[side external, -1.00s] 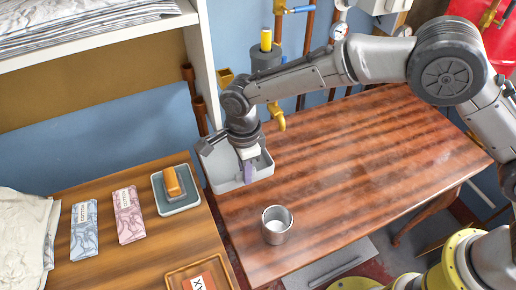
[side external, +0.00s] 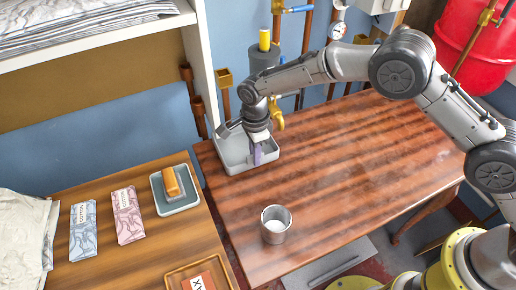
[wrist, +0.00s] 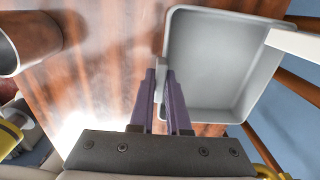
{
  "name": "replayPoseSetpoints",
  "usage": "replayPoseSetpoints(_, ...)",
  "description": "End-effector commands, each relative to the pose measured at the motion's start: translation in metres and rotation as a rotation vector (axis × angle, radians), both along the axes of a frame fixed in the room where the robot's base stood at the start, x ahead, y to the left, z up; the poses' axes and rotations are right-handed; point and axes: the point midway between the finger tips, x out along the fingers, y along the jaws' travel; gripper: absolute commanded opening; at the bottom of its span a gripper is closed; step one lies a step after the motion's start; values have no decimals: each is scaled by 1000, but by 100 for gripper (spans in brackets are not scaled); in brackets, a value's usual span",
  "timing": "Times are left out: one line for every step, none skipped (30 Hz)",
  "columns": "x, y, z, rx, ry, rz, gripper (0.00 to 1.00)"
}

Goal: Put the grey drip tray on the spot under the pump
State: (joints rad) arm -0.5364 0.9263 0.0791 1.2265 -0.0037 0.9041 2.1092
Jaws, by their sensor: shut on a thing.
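The grey drip tray (side external: 232,166) is a shallow rectangular pan at the back left of the reddish wooden table, near the blue wall. In the wrist view the purple fingers of my gripper (wrist: 160,95) pinch the wall of the tray (wrist: 215,60), which is empty. I cannot tell whether the tray touches the table. A dark grey cylinder with a yellow top (side external: 264,55), possibly the pump, is on the wall behind my arm. No marked spot shows.
A metal cup (side external: 276,225) stands at the table's front left. A brass tap (side external: 277,120) and pipes are behind my gripper. A white shelf post (side external: 203,75) rises at the left. A side table (side external: 140,258) holds cloth packets and a sponge dish. The table's middle and right are clear.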

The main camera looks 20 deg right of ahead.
Motion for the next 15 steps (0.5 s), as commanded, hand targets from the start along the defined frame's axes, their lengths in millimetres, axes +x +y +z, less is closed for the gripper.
replayPoseSetpoints(6, -5, 0, 1, -2, -4, 0)
replayPoseSetpoints(10, -8, 0, 0, -1, -3, 0)
replayPoseSetpoints(15, -12, 0, 0, 0, -4, 0)
replayPoseSetpoints(20, -15, 0, 0, -1, -5, 0)
replayPoseSetpoints(23, -18, 0, 0, -1, -4, 0)
replayPoseSetpoints(28, -22, 0, 0, -1, -3, 0)
replayPoseSetpoints(25, -20, -7, -1, 2, 0, 0)
replayPoseSetpoints(24, -20, -10, -1, 3, 1, 0)
replayPoseSetpoints(24, -20, -12, -1, 2, 1, 0)
replayPoseSetpoints(24, -19, -12, -1, 1, 0, 0)
replayPoseSetpoints(24, -19, -12, 0, 1, 0, 0)
replayPoseSetpoints(25, -19, -12, 0, 0, 0, 0)
replayPoseSetpoints(25, -19, -12, 0, 0, 0, 0)
replayPoseSetpoints(25, -19, -12, 0, 0, 0, 0)
replayPoseSetpoints(25, -19, -12, 0, 0, 0, 0)
